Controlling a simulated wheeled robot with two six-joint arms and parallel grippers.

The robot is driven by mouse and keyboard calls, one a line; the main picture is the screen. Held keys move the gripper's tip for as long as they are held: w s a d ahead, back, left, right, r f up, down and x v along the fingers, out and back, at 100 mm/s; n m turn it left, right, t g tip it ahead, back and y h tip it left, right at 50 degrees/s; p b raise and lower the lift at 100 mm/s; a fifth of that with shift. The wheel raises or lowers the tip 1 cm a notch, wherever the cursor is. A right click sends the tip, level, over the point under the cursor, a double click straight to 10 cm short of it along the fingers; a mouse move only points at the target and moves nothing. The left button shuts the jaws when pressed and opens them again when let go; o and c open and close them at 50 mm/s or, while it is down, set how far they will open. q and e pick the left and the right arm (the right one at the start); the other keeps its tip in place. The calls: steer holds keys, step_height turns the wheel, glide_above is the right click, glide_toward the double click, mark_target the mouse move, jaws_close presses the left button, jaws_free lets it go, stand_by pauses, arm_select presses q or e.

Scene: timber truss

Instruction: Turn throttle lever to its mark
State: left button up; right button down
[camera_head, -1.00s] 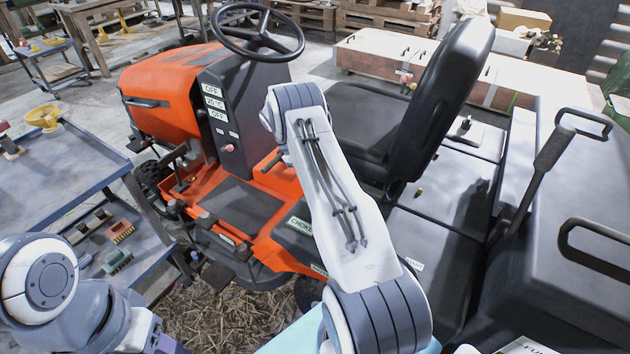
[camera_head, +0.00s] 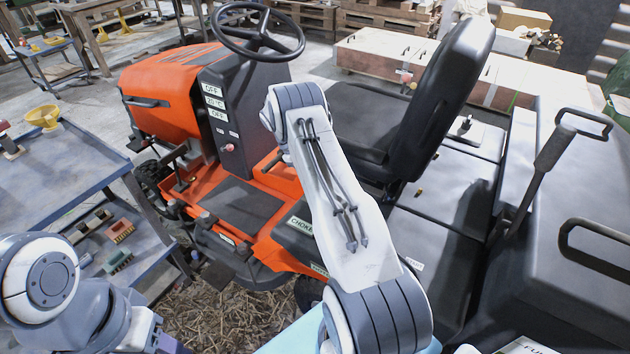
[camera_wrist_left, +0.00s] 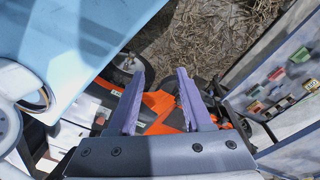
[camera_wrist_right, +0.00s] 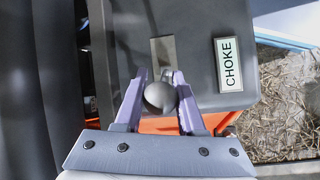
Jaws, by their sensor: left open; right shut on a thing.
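My right gripper (camera_wrist_right: 161,90) is shut on the dark round knob (camera_wrist_right: 160,97) of a lever in the right wrist view. The knob sits between its two purple fingers, in front of a short pale slot (camera_wrist_right: 163,55) in a dark panel. A white CHOKE label (camera_wrist_right: 229,64) is on that panel to the right. I cannot make out a throttle mark. In the head view my right arm hides this gripper and the knob; the CHOKE label also shows there (camera_head: 299,225). My left gripper (camera_wrist_left: 165,80) is open and empty in the left wrist view.
The orange mower (camera_head: 165,75) has a steering wheel (camera_head: 258,30) and a black seat (camera_head: 440,90). A grey-blue workbench (camera_head: 60,175) stands at the left, with small coloured blocks (camera_head: 119,231) on its lower shelf. Straw (camera_head: 215,315) covers the floor near the mower.

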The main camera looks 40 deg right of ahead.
arm_select(q)
steer(key=c, duration=0.5)
steer(key=w+d+f+m+t, duration=0.1)
steer(key=w+d, duration=0.2)
steer(key=w, duration=0.1)
steer(key=w+d+m+t+h, duration=0.1)
steer(key=w+d, duration=0.2)
steer(key=w, duration=0.1)
steer(key=w+d+f+m+t+h, duration=0.1)
steer(key=w+d+m, duration=0.1)
steer(key=w+d, duration=0.2)
steer(key=shift+f, duration=0.3)
jaws_close()
steer(key=w+d+f+m+t+h, duration=0.1)
steer(key=w+d+f+m+h, duration=0.3)
steer(key=d, duration=0.7)
steer(key=w+d+f+m+t+h, duration=0.1)
steer(key=w+d+f+m+h, duration=0.4)
steer(key=d, duration=0.7)
steer(key=w+d+f+m+t+h, duration=0.1)
steer(key=w+d+f+m+h, duration=0.3)
steer(key=d, duration=0.8)
steer(key=shift+w+d+f+m+t, duration=0.25)
steer(key=shift+w+f+m, duration=0.2)
steer(key=shift+w+m, duration=0.25)
